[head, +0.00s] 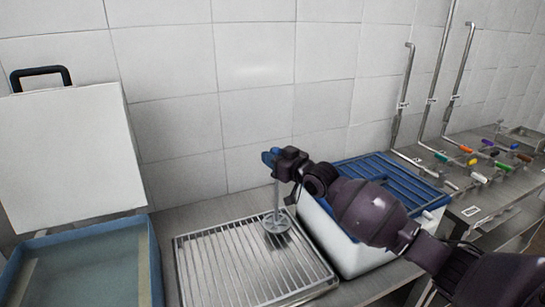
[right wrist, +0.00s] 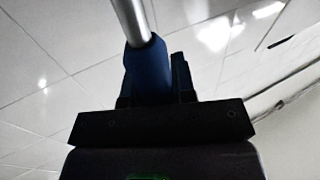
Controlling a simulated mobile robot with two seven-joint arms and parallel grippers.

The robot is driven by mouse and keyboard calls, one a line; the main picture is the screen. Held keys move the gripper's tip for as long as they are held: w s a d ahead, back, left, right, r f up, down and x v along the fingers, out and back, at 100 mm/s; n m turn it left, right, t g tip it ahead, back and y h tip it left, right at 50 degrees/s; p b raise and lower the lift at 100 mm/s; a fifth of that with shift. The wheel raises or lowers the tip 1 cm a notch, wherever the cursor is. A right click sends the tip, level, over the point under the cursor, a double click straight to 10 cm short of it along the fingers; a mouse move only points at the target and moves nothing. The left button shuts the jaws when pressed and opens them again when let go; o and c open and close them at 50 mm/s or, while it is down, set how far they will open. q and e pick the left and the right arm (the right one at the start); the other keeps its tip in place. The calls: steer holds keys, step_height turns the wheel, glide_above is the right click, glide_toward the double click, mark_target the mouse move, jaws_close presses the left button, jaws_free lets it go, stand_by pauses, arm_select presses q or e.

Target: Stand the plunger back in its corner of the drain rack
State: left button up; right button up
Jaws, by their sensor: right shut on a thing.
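The plunger has a blue handle, a thin metal rod (head: 277,200) and a round pierced disc at its foot. It hangs roughly upright, with the disc over the back right part of the drain rack (head: 215,262). I cannot tell whether the disc touches the bars. My right gripper (head: 275,160) is shut on the plunger's blue handle, above the rack. In the right wrist view the blue handle (right wrist: 147,65) sits between the fingers, with the metal rod running out of it. My left gripper is out of view.
A white tub with a blue slatted top (head: 385,178) stands right of the rack, under my right arm. A blue-rimmed water basin (head: 156,262) with a raised white lid (head: 70,155) is at left. Taps with coloured handles (head: 480,178) line the right. A tiled wall stands behind.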

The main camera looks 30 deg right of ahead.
stand_by(0.3)
steer(key=o, duration=0.9)
steer(key=shift+f, duration=0.1)
steer(key=shift+b+v, duration=0.3)
steer(key=shift+v, duration=5.7)
